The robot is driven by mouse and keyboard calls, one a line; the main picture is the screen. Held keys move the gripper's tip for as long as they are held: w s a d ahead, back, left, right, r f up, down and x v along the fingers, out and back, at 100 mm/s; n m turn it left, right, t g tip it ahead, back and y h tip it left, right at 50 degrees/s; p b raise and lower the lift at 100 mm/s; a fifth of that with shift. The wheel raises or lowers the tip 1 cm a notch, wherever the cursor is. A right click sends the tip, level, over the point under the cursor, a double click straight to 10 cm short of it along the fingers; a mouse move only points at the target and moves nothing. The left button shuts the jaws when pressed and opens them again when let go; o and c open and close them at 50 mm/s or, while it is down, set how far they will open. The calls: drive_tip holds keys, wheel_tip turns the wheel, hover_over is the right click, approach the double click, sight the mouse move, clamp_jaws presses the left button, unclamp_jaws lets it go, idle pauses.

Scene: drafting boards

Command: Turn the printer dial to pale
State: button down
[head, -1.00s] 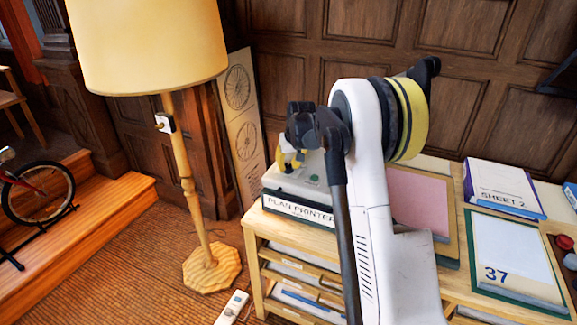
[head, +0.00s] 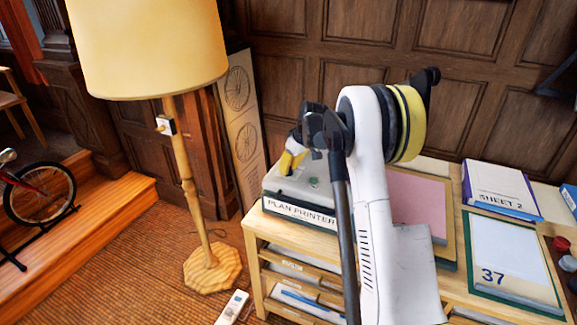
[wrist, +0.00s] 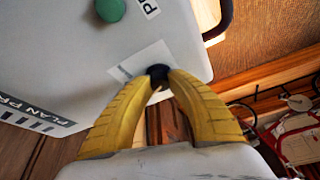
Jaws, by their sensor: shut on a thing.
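The plan printer (head: 300,190) is a pale grey box with a "PLAN PRINTER" label on its front, at the left end of the wooden desk. In the wrist view its top (wrist: 70,50) fills the upper left. My gripper (wrist: 158,76) has its yellow fingers closed around a small dark dial (wrist: 158,70) near the printer's edge. A white label (wrist: 140,62) lies beside the dial, partly covered; I cannot read its marks or the dial's setting. In the head view my gripper (head: 286,164) is over the printer's left part, and the dial is hidden there.
A green button (wrist: 110,9) sits on the printer's top. A floor lamp (head: 180,150) stands left of the desk. A pink sheet (head: 420,203), a "SHEET 2" box (head: 500,187) and a board marked 37 (head: 510,250) lie to the right.

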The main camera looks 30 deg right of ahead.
drive_tip(key=shift+d+n+g+y+p, duration=0.15)
drive_tip(key=shift+n+y+p, duration=0.25)
drive_tip(key=shift+n, duration=0.75)
drive_tip(key=shift+a+n+g+y+p, duration=0.1)
drive_tip(key=shift+n+g+y+p, duration=0.25)
drive_tip(key=shift+n, duration=0.8)
drive_tip(key=c, duration=1.2)
unclamp_jaws()
drive_tip(key=v, duration=1.2)
drive_tip(key=shift+d, duration=0.1)
